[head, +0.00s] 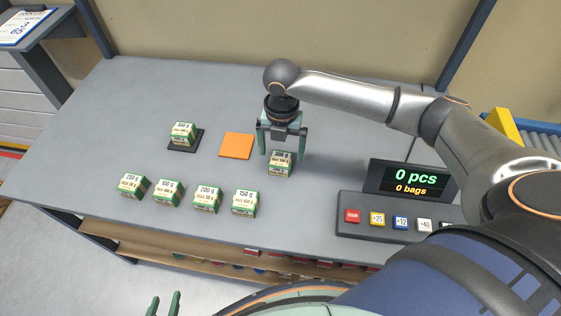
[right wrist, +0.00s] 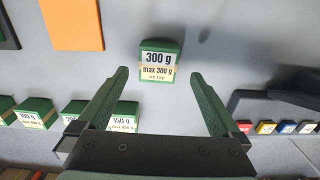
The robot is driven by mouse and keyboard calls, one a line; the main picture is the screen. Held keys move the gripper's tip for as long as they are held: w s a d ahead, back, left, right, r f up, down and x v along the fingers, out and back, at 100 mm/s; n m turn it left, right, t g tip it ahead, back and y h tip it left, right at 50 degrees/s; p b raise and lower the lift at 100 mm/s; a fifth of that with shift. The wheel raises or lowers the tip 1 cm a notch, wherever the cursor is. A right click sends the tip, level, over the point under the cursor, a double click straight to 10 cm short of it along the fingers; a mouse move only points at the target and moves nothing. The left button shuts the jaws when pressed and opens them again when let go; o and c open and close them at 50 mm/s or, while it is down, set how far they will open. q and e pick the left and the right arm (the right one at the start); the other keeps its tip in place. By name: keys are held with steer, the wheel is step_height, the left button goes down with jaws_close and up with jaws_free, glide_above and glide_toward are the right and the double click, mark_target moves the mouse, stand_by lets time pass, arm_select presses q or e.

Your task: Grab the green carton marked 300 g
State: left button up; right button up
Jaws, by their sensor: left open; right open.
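The green carton marked 300 g (head: 279,170) stands upright on the grey table, with a white label. In the right wrist view the carton (right wrist: 158,63) lies ahead of the fingertips, between their lines, and its label also reads max 300 g. My right gripper (head: 281,153) is open above it; its fingers (right wrist: 159,75) are empty and appear not to touch the carton. It hides part of the carton's far side in the head view. My left gripper (head: 165,296) is open and empty at the bottom edge of the head view, far from the carton.
Several similar green cartons stand in a row at the front left, including one marked 150 g (head: 243,203). Another carton (head: 183,133) sits on a black pad. An orange square (head: 237,146) lies left of my right gripper. A display (head: 409,179) with buttons stands at right.

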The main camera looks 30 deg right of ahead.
mark_target(281, 158)
steer(key=f, duration=0.4)
steer(key=shift+w+f, duration=0.2)
steer(key=shift+f, duration=0.15)
steer(key=shift+r, duration=0.1)
jaws_close()
stand_by(0.4)
